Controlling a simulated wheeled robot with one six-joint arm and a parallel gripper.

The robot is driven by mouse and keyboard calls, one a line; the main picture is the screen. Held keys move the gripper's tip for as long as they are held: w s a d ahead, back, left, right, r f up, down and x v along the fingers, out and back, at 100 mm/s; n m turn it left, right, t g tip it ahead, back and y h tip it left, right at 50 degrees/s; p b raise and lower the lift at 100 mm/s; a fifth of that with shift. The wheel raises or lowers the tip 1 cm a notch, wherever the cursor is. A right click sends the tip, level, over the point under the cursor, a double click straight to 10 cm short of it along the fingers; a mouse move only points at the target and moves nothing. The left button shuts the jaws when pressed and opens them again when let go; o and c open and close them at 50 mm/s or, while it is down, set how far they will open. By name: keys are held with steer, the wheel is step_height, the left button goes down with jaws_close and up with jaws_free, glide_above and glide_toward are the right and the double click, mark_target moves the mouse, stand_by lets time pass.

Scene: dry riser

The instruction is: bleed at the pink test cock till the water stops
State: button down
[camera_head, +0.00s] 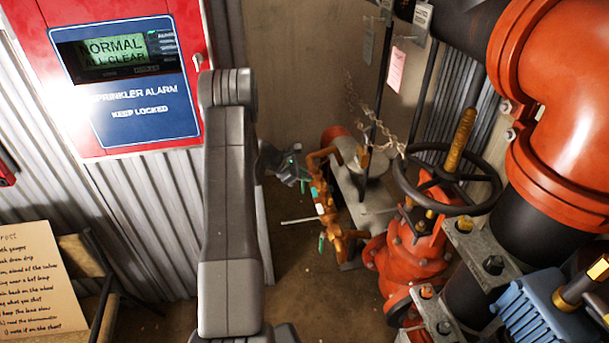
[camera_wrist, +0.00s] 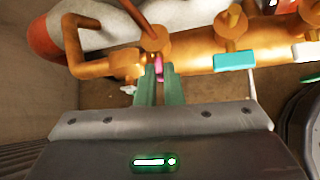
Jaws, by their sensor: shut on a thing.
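The pink test cock (camera_wrist: 158,68) shows in the wrist view as a small pink handle on a brass body, mostly hidden between my fingertips. My gripper (camera_wrist: 160,76) is shut on it, with green fingers on both sides. In the head view my gripper (camera_head: 303,178) reaches the brass pipework (camera_head: 323,190) from the left, and the pink handle cannot be made out there. A teal handle (camera_wrist: 234,61) and a white handle (camera_wrist: 306,52) sit further right along the same brass pipe. I cannot make out any running water; a small pale patch lies below the pipe.
A red alarm panel (camera_head: 125,75) reads "NORMAL ALL CLEAR". A black handwheel (camera_head: 447,180) on a red valve (camera_head: 415,240) and a large orange-red pipe (camera_head: 560,110) stand right. A chain hangs near the brass pipework. A written board (camera_head: 35,285) stands lower left. Bare floor lies below the pipework.

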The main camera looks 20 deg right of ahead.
steer(key=c, duration=1.8)
jaws_free()
steer(key=shift+c, duration=0.2)
steer(key=v, duration=0.7)
steer(key=shift+a, duration=0.25)
steer(key=shift+d, duration=0.1)
steer(key=b+x, duration=0.1)
steer(key=x, duration=0.6)
steer(key=shift+d, duration=0.15)
